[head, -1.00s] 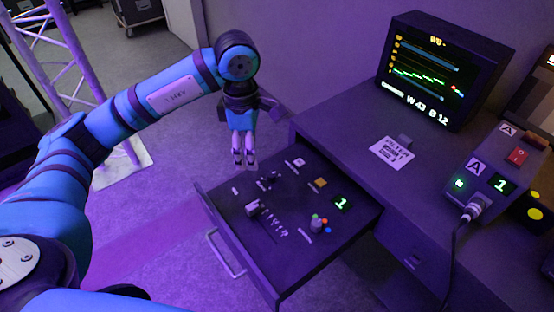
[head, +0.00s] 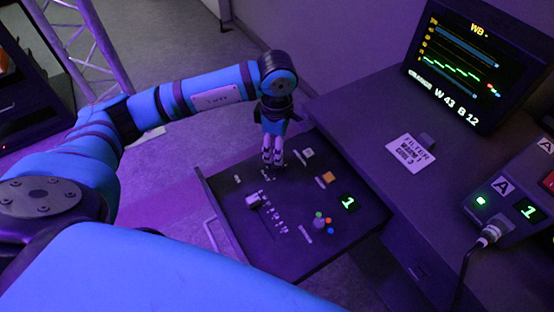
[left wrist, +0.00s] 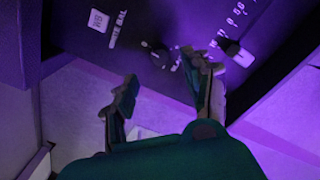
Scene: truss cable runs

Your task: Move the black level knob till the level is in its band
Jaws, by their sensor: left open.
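The open drawer (head: 290,262) holds a dark control panel. A small dark knob (left wrist: 160,56) shows in the left wrist view; it looks like the black level knob, but I cannot read its label. In the head view my gripper largely hides it. My left gripper (head: 272,165) points down over the back left of the panel. In the left wrist view my left gripper (left wrist: 162,92) is open and empty, with the knob just beyond the fingertips and apart from them. The monitor (head: 470,68) shows level traces, "WB -" and "W 43 B 12". My right gripper is out of view.
The panel also has a light-capped lever (head: 253,201) beside a scale, an orange button (head: 327,177), a green "1" display (head: 348,203) and a cluster of coloured knobs (head: 320,222). A filter card (head: 411,152) and a box with a plugged cable (head: 490,233) are on the desk.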

